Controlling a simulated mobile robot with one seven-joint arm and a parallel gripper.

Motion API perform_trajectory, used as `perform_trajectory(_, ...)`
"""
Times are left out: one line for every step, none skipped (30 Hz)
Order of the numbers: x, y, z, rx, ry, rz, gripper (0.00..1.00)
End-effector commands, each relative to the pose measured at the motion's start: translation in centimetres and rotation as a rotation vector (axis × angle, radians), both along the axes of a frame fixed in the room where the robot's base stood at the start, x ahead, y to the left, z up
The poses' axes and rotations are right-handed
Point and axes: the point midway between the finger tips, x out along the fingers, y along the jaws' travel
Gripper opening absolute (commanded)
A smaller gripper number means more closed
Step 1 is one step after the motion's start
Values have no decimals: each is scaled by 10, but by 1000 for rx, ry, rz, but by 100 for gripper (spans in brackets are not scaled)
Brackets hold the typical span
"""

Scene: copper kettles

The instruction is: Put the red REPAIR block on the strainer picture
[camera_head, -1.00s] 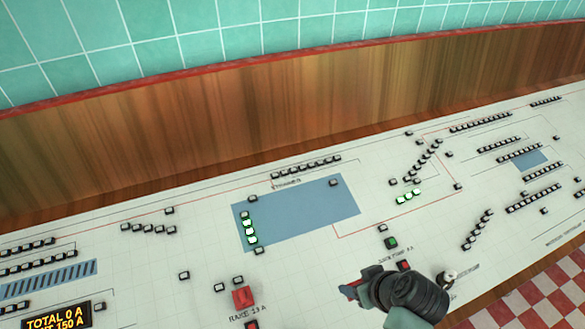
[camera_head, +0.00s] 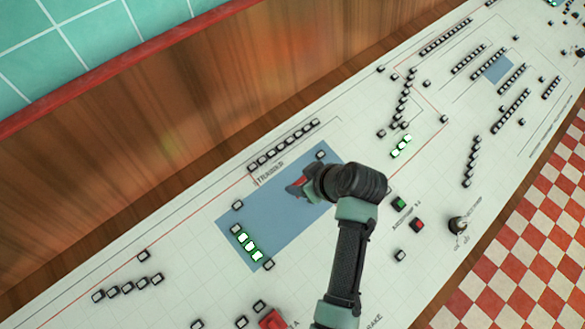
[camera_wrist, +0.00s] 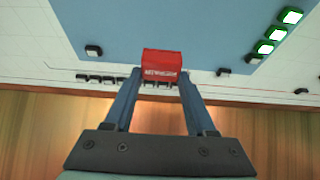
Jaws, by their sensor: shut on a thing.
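The red block (camera_wrist: 163,63) is between the fingertips of my gripper (camera_head: 302,186) in the wrist view, with white lettering on its side. A red bit of it also shows at the gripper's tip in the head view. My gripper is shut on it. The strainer picture (camera_head: 285,222) is the blue rectangle on the sloping white panel, with a label along its upper edge. The gripper and block are over its upper right part. The blue area (camera_wrist: 205,25) lies behind the block in the wrist view. I cannot tell whether the block touches it.
Lit green-edged buttons (camera_head: 250,244) stand along the rectangle's left end. A row of dark-rimmed buttons (camera_head: 283,145) runs above it. A green button (camera_head: 399,204), a red button (camera_head: 417,225) and a knob (camera_head: 458,225) are to the right. A wooden wall (camera_head: 150,120) rises behind the panel.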

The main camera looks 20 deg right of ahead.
Motion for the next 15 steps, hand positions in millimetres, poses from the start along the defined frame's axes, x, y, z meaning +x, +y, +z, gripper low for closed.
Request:
perform_trajectory(0, 0, -2, 0, 0, 0, 3)
perform_trajectory(0, 0, -3, 0, 0, 0, 3)
perform_trajectory(1, 0, -5, 0, 0, 0, 3)
perform_trajectory(1, 0, -6, 0, 0, 0, 3)
perform_trajectory(1, 1, -8, 0, 0, 0, 3)
perform_trajectory(2, 1, -10, 0, 0, 0, 3)
perform_trajectory(2, 1, -12, 0, 0, 0, 3)
perform_trajectory(2, 1, -14, -1, 0, 1, 3)
perform_trajectory(3, 1, -17, -1, 0, 1, 3)
perform_trajectory(3, 2, -20, -1, 0, 1, 3)
perform_trajectory(4, 2, -22, -1, 0, 1, 3)
perform_trajectory(5, 2, -25, -1, 0, 1, 3)
perform_trajectory(5, 2, -28, -1, 0, 1, 3)
perform_trajectory(5, 2, -30, -1, 0, 1, 3)
perform_trajectory(6, 3, -34, 0, 0, 1, 3)
